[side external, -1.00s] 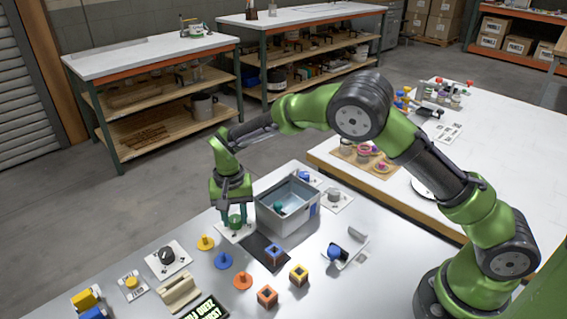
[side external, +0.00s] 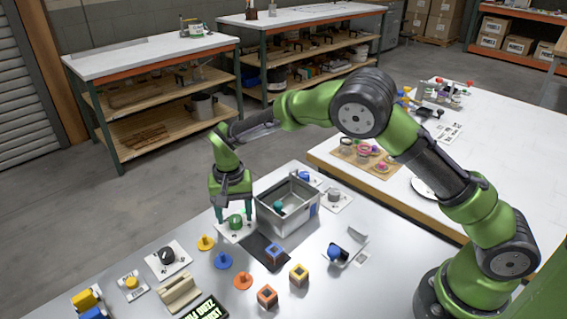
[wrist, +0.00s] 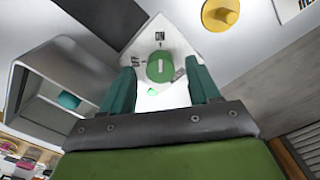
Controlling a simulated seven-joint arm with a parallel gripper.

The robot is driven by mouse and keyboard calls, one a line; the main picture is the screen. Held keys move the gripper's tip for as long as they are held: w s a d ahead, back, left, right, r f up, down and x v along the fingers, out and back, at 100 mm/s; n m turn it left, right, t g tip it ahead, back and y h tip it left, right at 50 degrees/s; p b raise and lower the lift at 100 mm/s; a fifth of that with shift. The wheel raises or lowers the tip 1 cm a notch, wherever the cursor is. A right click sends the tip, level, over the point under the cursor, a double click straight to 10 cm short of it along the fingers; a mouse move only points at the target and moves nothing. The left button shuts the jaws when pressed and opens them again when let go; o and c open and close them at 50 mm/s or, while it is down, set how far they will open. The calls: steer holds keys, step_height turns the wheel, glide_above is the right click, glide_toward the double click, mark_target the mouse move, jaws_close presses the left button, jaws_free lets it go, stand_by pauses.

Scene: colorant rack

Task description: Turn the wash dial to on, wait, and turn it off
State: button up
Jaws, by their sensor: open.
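The wash dial is a green round knob (side external: 235,221) on a white plate left of the grey basin (side external: 290,226). In the wrist view the dial (wrist: 160,67) carries a short white mark, in line with the ON label (wrist: 160,37) above it. The OFF label (wrist: 137,62) is to its left. My gripper (side external: 235,215) is above the dial, pointing down. In the wrist view my gripper (wrist: 162,85) is open, its teal fingers on either side of the dial with gaps. A teal object (side external: 279,208) lies in the basin, whose inside looks grey.
The basin (wrist: 35,95) stands close beside my fingers. A black-knobbed plate (side external: 168,257) is further left.

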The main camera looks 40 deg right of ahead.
mark_target(240, 219)
step_height(240, 219, up, 16)
stand_by(0.3)
steer(key=s+d+r+n+t, duration=0.1)
steer(key=s+d, duration=0.3)
steer(key=s, duration=0.4)
steer(key=s+d+r+n+t+y, duration=0.1)
steer(key=s+d+r+t, duration=0.2)
steer(key=s, duration=0.6)
steer(key=s+d+r+n+t+y, duration=0.1)
steer(key=s+d+r+t, duration=0.1)
steer(key=s+d, duration=0.3)
steer(key=s+t, duration=0.1)
steer(key=s, duration=0.2)
steer(key=shift+s, duration=0.35)
